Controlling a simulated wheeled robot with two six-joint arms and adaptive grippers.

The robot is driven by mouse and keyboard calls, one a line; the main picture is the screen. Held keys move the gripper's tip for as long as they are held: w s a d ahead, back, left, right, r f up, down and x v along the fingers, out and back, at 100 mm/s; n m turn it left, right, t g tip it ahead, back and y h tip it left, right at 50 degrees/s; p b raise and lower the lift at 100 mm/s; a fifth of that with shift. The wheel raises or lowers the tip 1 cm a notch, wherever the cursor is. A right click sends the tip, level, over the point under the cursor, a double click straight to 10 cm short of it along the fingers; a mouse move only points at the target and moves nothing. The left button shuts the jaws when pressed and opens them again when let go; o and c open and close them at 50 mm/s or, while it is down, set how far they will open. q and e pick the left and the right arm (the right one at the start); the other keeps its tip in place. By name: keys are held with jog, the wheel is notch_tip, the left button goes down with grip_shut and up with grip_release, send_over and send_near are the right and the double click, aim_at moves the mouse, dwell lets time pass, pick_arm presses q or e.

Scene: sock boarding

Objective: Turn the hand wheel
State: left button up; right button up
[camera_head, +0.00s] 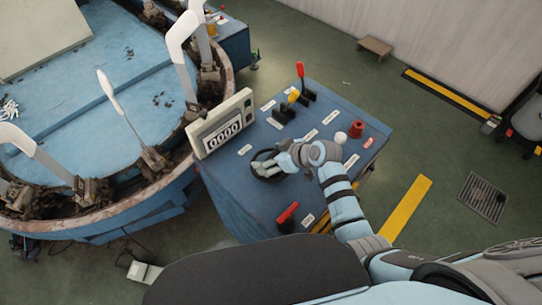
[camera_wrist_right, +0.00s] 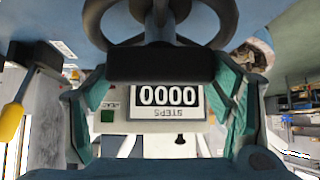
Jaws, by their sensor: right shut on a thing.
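The hand wheel (camera_head: 255,168) is a small dark ring on top of the blue control console (camera_head: 232,196). My right gripper (camera_head: 276,165) is over it and partly hides it. In the right wrist view the dark wheel (camera_wrist_right: 226,22) fills the top, with a thick black grip bar (camera_wrist_right: 160,64) across it. The green-padded fingers of my right gripper (camera_wrist_right: 161,85) are on either side of this bar, shut on the wheel. My left gripper is not in view.
A counter box (camera_head: 221,123) reading 0000 stands at the console's back-left edge. Levers with yellow (camera_head: 293,96) and red (camera_head: 300,69) knobs, a red button (camera_head: 356,129) and a white knob (camera_head: 341,138) surround the wheel. A round blue machine (camera_head: 150,205) with white sock forms is at left.

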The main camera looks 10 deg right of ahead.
jog(key=shift+w+f+n+g+y+b, duration=0.15)
jog(key=shift+n+g+y+b, duration=0.55)
jog(key=shift+n, duration=0.5)
jog(key=n+g+y+b, duration=0.1)
jog(key=n+g+b, duration=0.1)
jog(key=n+b, duration=0.1)
jog(key=n+g+b, duration=0.3)
jog(key=n+b, duration=0.1)
jog(key=b, duration=0.2)
jog(key=shift+y, duration=0.4)
jog(key=shift+n+g+b, duration=0.4)
jog(key=shift+n+b, duration=0.3)
jog(key=shift+b, duration=0.15)
jog(key=shift+r, duration=0.2)
jog(key=o, duration=1.2)
jog(key=shift+c, duration=0.2)
jog(key=v, duration=1.2)
